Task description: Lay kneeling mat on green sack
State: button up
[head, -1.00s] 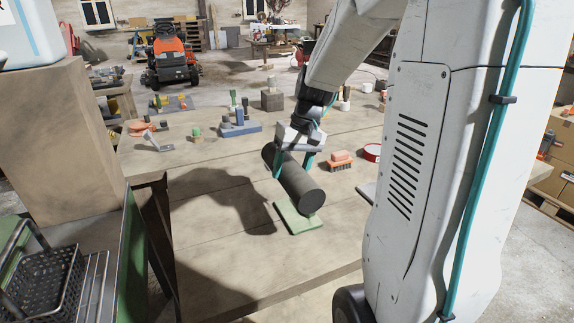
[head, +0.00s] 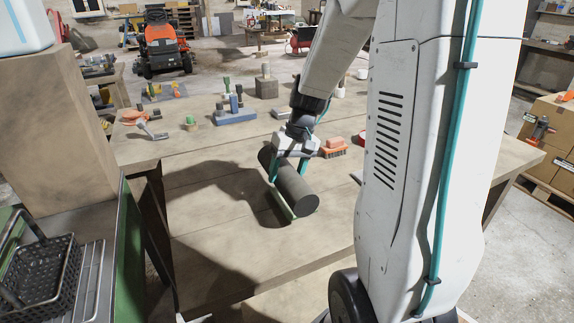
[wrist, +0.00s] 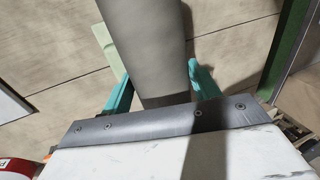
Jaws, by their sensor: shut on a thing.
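The kneeling mat is a dark grey roll (head: 288,181) lying lengthwise over the light wooden table. My gripper (head: 287,168) has its teal fingers on either side of the roll and is shut on it. In the wrist view the roll (wrist: 150,45) runs up from between the fingers (wrist: 162,88). The green sack is a flat pale green piece (head: 279,203) on the table under the roll's near end. Most of it is hidden by the roll, and a strip of it (wrist: 104,45) shows beside the roll in the wrist view. I cannot tell whether roll and sack touch.
An orange brush (head: 333,148) lies to the right of my gripper. A blue block with bottles (head: 236,117) and a metal-headed tool (head: 152,131) are farther back. A black wire basket (head: 45,277) stands at the lower left. The table's left and front areas are clear.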

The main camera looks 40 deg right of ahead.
aim_at(292, 167)
jog(key=shift+f, duration=1.6)
jog(key=shift+s+a+f, duration=0.1)
jog(key=shift+s+f, duration=0.05)
jog(key=shift+f, duration=0.6)
jog(key=shift+c, duration=0.4)
jog(key=o, duration=1.3)
jog(key=shift+r, duration=0.15)
jog(key=shift+c, duration=0.2)
jog(key=v, duration=0.8)
